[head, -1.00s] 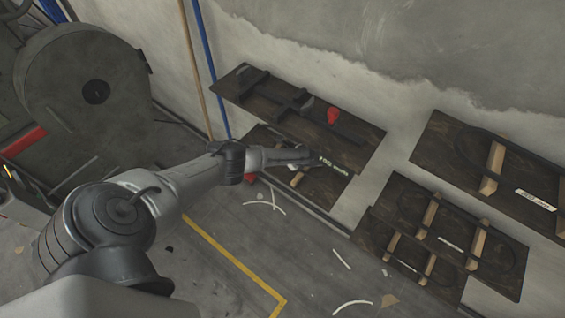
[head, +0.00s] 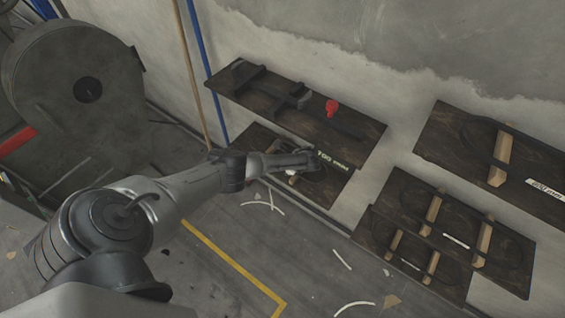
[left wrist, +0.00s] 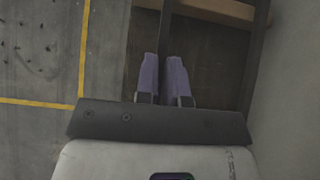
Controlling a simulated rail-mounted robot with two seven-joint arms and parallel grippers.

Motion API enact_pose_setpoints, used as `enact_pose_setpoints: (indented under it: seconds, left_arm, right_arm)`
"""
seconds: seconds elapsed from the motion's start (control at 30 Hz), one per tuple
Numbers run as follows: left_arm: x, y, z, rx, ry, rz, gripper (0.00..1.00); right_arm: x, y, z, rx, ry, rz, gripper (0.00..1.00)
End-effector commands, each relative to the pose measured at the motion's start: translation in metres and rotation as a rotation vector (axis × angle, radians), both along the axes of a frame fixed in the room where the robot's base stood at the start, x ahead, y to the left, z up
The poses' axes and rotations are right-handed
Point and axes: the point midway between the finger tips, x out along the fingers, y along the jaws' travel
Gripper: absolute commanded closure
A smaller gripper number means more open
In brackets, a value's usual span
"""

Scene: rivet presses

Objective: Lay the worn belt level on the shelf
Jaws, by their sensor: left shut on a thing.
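My left gripper (head: 308,160) is over the lower left shelf (head: 256,140), under the overhanging upper shelf. In the left wrist view its two purple fingers (left wrist: 163,78) are closed on a black strand of the belt (left wrist: 164,35). A second black strand runs along the right side of that view, beside the wall. A wooden bar (left wrist: 220,11) crosses at the top, over the dark shelf board (left wrist: 205,60). In the head view the belt is mostly hidden by my gripper and against the dark board; I cannot tell whether it touches the shelf. My right gripper is not seen.
The upper left shelf (head: 360,138) holds dark tools and a red item (head: 332,107). Other shelves with dark loops on wooden bars (head: 501,150) are at the right. A blue pipe (head: 205,60) runs up the wall. White scraps lie on the floor.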

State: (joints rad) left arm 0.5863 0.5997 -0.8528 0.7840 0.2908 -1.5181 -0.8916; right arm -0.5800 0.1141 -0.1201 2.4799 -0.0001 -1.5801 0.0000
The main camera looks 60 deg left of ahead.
Motion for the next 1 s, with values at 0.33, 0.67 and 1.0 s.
enact_pose_setpoints:
  seconds: [0.33, 0.67, 1.0]
  left_arm:
    - [0.0, 0.0, 0.0, 0.0, 0.0, 0.0, 0.77]
    - [0.0, 0.0, 0.0, 0.0, 0.0, 0.0, 0.61]
    - [0.009, -0.021, 0.025, -0.004, -0.002, -0.003, 0.61]
  right_arm:
    - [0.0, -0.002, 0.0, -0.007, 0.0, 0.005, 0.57]
    - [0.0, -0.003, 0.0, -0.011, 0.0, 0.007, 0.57]
    - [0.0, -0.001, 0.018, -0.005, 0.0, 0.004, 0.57]
